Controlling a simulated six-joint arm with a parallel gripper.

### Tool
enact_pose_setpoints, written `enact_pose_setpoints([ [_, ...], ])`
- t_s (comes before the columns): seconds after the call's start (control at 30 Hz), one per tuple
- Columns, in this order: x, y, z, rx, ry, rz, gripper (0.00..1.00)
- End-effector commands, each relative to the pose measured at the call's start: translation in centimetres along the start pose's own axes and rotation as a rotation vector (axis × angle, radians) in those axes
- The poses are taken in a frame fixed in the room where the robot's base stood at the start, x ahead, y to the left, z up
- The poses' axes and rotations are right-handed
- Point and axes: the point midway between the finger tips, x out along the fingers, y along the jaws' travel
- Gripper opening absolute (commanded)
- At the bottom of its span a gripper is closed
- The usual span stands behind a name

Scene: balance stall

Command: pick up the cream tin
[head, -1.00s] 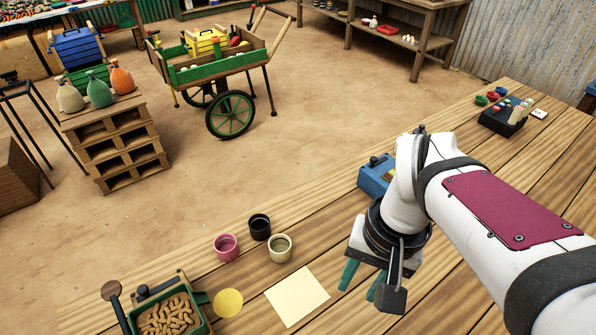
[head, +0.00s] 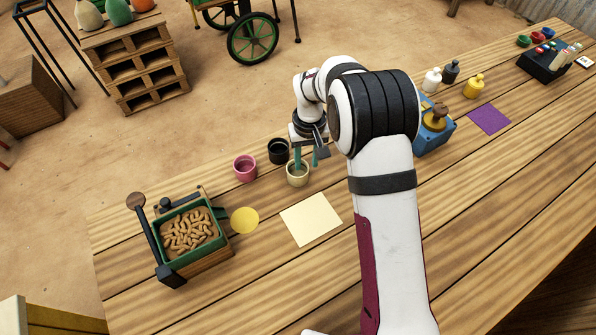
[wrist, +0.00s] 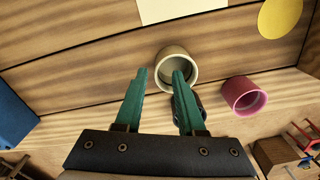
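The cream tin (head: 298,179) stands upright and open-topped on the table, behind the pale yellow sheet. My gripper (head: 306,160) is open above it, fingers pointing down. In the wrist view the cream tin (wrist: 168,54) shows past the green fingertips (wrist: 160,73). The right fingertip overlaps its opening and the left one lies just left of its rim. Nothing is between the fingers. I cannot tell whether the tips are level with the rim or touching it.
A black tin (head: 278,151) and a pink tin (head: 245,169) stand close by. A yellow disc (head: 245,220), a pale sheet (head: 311,219) and a green-rimmed box of peanut-like pieces (head: 192,252) lie to the front and left. A blue device (head: 436,140) stands to the right.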

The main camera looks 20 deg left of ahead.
Motion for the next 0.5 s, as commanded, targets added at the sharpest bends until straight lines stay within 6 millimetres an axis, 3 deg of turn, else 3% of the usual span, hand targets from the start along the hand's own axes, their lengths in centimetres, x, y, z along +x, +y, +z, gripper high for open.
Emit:
enact_pose_setpoints([
  [0.17,3.2,0.4,0.3,0.001,-0.002,0.001,0.39],
  [0.4,3.6,0.4,0.2,0.002,0.001,0.001,0.39],
  [0.5,3.5,0.4,0.2,0.001,0.001,0.001,0.22],
])
